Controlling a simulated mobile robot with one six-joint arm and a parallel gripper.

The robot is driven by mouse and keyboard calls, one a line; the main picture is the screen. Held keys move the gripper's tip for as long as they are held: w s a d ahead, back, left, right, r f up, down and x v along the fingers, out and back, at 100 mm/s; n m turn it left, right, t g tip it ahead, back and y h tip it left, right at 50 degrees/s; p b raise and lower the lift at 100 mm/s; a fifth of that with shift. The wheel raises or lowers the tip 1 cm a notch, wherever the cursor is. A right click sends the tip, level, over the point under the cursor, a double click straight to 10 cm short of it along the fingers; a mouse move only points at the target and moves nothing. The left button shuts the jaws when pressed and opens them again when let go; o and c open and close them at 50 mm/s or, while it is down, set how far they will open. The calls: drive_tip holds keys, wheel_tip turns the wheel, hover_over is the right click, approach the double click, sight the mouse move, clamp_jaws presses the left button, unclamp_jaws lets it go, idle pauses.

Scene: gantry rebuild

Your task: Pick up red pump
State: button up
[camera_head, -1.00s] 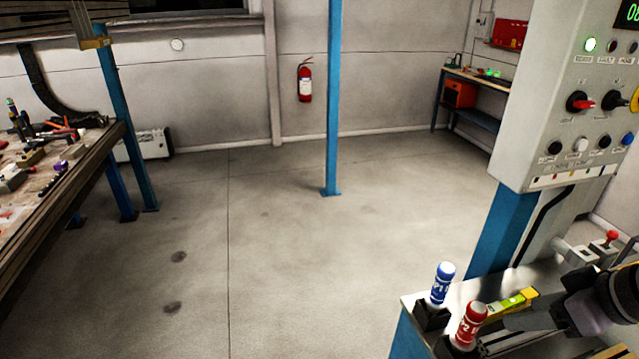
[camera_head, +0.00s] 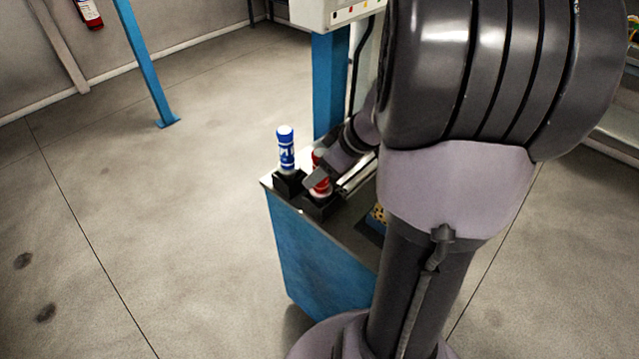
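The red pump (camera_head: 322,189) stands in a black holder (camera_head: 318,207) near the corner of a blue cabinet with a dark top (camera_head: 352,231). My gripper (camera_head: 317,175) reaches in from the right and is at the red pump, covering its middle. Red shows above and below the gripper. I cannot tell whether the fingers are closed on it or only around or in front of it. The pump appears upright and in its holder. A blue pump (camera_head: 286,148) with white bands stands upright in its own black holder (camera_head: 289,182), just left of the red one.
My arm covers much of the right side and hides part of the cabinet top. A grey control box (camera_head: 325,12) on a blue post (camera_head: 328,85) rises behind the pumps. A thin blue column (camera_head: 145,65) stands at left. The floor at left is clear.

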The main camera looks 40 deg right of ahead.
clamp_jaws()
